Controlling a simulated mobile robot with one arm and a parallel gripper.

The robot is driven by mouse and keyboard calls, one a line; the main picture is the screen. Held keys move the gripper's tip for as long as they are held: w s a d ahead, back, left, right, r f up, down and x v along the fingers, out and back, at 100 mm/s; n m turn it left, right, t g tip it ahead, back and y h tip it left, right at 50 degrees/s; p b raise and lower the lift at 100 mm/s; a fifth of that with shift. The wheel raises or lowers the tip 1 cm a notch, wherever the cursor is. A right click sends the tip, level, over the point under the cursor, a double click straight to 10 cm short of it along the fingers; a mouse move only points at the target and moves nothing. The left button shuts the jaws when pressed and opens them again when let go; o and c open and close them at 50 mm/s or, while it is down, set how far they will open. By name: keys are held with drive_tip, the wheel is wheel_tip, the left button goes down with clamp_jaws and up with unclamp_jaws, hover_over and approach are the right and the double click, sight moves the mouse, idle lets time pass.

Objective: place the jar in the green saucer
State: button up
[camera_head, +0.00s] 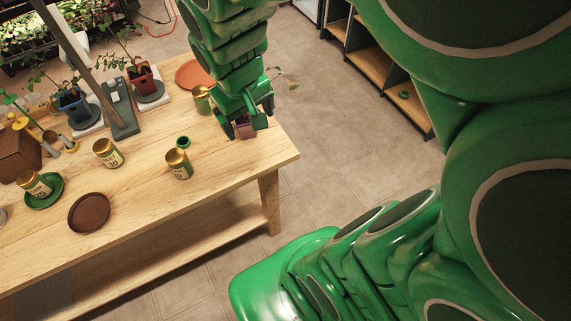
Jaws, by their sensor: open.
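Several jars with gold lids and pale labels stand on the wooden table. One jar (36,184) is at the green saucer (58,190), over its left part; I cannot tell whether it rests fully inside the rim. Another jar (107,154) stands in the middle left, one (178,164) stands near the front edge, and one (202,100) stands further back beside my arm. My gripper (246,129) is open, low over the right end of the table, right of the jars. A small purplish thing shows at its fingers; I cannot tell what it is.
A brown saucer (89,213) lies empty near the front edge. An orange saucer (193,75) lies at the back, partly behind my arm. A small green cup (183,142) stands behind the front jar. Potted plants (146,82) and a grey post base (119,105) stand behind. The front right tabletop is clear.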

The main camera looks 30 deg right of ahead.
drive_tip(key=s+r+m+g+y, duration=0.1)
drive_tip(key=s+r+g, duration=0.1)
drive_tip(key=s, duration=1.3)
drive_tip(key=shift+s+r+g, duration=0.15)
drive_tip(key=shift+r+g, duration=0.1)
drive_tip(key=shift+g, duration=0.35)
